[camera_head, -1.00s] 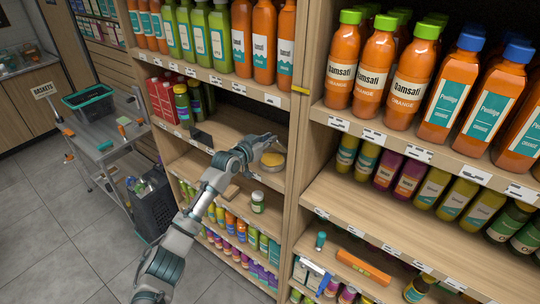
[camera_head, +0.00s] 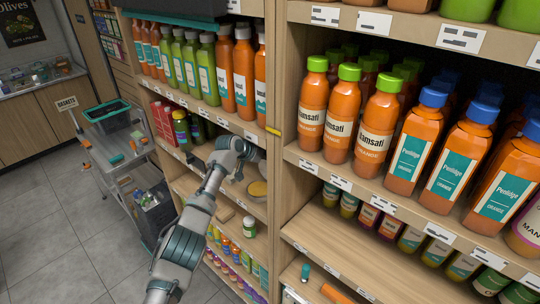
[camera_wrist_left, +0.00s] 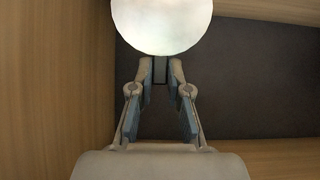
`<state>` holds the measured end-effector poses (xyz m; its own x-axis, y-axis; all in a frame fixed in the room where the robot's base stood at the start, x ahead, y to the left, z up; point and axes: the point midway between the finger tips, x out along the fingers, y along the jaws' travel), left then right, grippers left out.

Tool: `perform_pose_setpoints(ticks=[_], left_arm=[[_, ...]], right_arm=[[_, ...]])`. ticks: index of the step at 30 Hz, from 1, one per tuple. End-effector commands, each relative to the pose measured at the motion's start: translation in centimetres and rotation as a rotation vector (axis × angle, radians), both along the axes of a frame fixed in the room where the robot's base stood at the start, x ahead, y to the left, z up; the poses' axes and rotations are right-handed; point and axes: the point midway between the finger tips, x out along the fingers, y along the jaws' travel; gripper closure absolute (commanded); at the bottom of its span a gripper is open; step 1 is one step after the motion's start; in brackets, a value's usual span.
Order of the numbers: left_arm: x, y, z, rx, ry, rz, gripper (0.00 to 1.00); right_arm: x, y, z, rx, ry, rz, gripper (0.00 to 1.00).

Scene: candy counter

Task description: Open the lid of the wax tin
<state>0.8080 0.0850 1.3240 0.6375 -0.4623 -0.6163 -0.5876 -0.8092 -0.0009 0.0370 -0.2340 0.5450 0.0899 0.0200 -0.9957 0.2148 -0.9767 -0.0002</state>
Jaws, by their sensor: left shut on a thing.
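The wax tin (camera_head: 257,188) is a low, round, yellow tin on the middle shelf, at its right end near the upright divider. My left gripper (camera_head: 250,158) is just above and behind it, partly hidden by its own wrist. In the left wrist view a pale round disc (camera_wrist_left: 161,25), which looks like the tin's lid, is at the fingertips. The left gripper (camera_wrist_left: 160,70) is shut on its edge, with the fingers drawn together. How far the lid is from the tin is hard to tell. My right gripper is not in view.
A shelf edge with price tags (camera_head: 250,137) runs above the left hand. The wooden divider (camera_head: 272,130) stands close on its right. A green-lidded jar (camera_head: 249,226) is on the shelf below.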

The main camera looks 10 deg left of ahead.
Motion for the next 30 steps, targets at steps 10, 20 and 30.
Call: perform_pose_setpoints(ticks=[10, 20, 30], left_arm=[[0.0, 0.1, -0.1, 0.002, 0.002, 0.0, 0.82], [0.1, -0.2, -0.1, 0.003, 0.003, -0.001, 0.58], [-1.0, 0.7, 0.9, 0.0, 0.0, -0.003, 0.58]], right_arm=[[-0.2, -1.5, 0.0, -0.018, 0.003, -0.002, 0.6], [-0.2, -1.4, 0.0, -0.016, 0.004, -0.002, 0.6], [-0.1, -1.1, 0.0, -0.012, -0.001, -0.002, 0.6]])
